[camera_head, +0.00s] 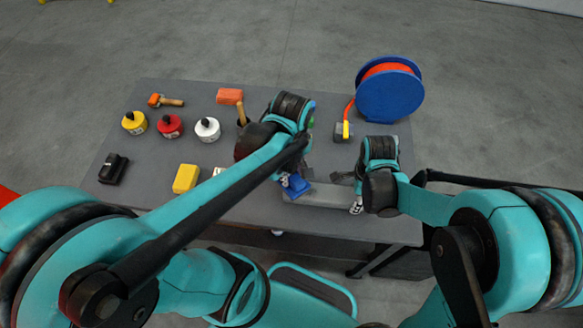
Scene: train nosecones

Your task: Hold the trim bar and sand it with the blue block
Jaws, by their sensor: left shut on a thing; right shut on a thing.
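The trim bar (325,196) is a long light-grey bar lying along the front right part of the table. My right gripper (348,192) is shut on it near its right end, with one finger behind and one in front. The blue block (297,187) is at the bar's left end. My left gripper (290,179) is shut on the blue block, mostly hidden behind my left forearm. The block appears to touch the top of the bar, but I cannot tell for certain.
Yellow (134,123), red (170,127) and white (207,130) pots stand at the left. A yellow block (186,179) and a black object (113,169) lie in front of them. A blue hose reel (390,92) stands at the back right.

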